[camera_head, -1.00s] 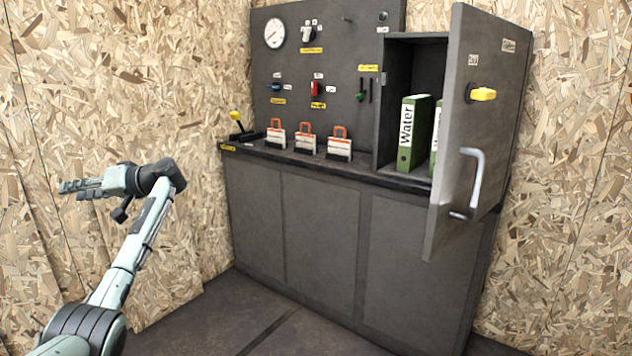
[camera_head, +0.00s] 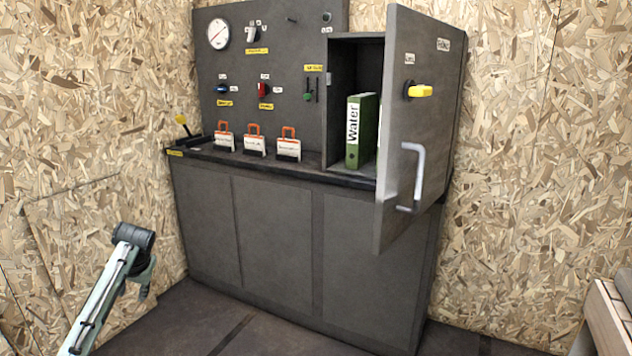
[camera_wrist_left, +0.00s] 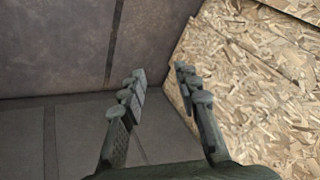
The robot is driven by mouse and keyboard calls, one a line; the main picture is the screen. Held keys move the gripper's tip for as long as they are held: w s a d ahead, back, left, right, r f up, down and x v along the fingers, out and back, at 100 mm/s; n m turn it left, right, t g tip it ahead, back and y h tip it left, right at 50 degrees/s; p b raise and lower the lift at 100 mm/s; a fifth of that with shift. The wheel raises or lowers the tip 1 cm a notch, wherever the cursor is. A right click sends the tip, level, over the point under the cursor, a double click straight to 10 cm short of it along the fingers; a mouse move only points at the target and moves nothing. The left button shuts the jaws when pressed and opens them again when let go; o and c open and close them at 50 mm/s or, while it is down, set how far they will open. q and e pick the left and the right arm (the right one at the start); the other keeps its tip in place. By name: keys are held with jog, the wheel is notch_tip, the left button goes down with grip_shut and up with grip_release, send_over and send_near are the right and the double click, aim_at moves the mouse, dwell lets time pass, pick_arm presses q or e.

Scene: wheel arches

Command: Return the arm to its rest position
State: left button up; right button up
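My left arm (camera_head: 105,290) comes in from the lower left in the head view and is low, in front of the wood-chip wall. My right gripper is in neither view.
The cabinet top holds several orange-handled blocks (camera_head: 255,145) and a yellow-knobbed lever (camera_head: 182,122). A green binder (camera_head: 361,132) stands in the open compartment. A pale wooden bench (camera_head: 608,315) is at the lower right. Floor (camera_head: 180,320) between arm and cabinet is clear.

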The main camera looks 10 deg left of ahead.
pick_arm(q)
jog(key=s+d+f+m+h, duration=0.1)
jog(key=s+d+f+m, duration=0.2)
jog(key=s+d+f, duration=1)
jog(key=s+d+r+h, duration=0.1)
jog(key=s+d, duration=0.5)
jog(key=s, duration=0.5)
jog(key=s+d+r+h, duration=0.1)
jog(key=s+d+h, duration=0.1)
jog(key=s+d, duration=0.65)
notch_tip(320, 180, down, 8)
jog(key=s+a+p, duration=0.1)
jog(key=a+p, duration=0.1)
jog(key=p, duration=0.1)
jog(key=shift+s+m+g, duration=0.3)
jog(key=shift+m, duration=0.1)
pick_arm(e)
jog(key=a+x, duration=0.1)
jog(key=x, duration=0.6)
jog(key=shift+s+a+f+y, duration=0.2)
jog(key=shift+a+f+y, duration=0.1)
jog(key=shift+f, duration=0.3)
pick_arm(q)
jog(key=shift+a+f, duration=0.1)
jog(key=shift+a, duration=0.05)
